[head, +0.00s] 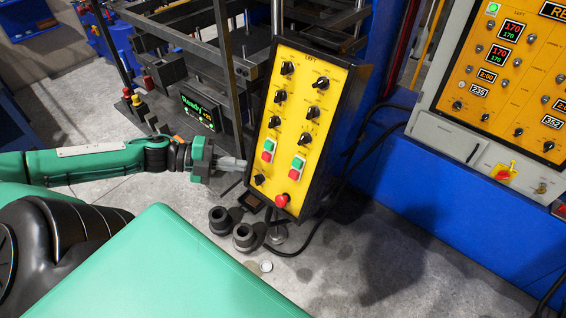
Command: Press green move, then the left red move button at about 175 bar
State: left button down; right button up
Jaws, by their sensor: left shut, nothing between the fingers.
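The yellow control panel (333,88), labelled LEFT, stands tilted in the middle of the head view. At its lower left, a green button (268,145) sits above a red button (266,156). A second green button (298,162) and red button (295,173) form a pair to the right. My left gripper (240,163) is shut and empty, its fingertips by the panel's left edge, beside the left red button. I cannot tell whether it touches the panel. A small display (198,112) reads "Ready" in green; I cannot read a pressure. My right gripper is out of view.
The panel carries several black knobs and a red mushroom button (282,200). A larger yellow panel (510,80) with readouts is at right, on a blue base (440,185). Dark round pieces (221,219) are on the floor below. Black cables hang right of the panel.

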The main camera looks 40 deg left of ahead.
pick_arm(q)
jog(key=b, duration=0.8)
send_near(299, 167)
jog(key=shift+w+d, duration=1)
jog(key=shift+d, duration=1.1)
jog(key=shift+w+f, duration=0.6)
jog(key=shift+w+d+b, duration=0.1)
jog(key=shift+w+b, duration=0.05)
jog(key=shift+b, duration=0.15)
jog(key=shift+f, duration=0.1)
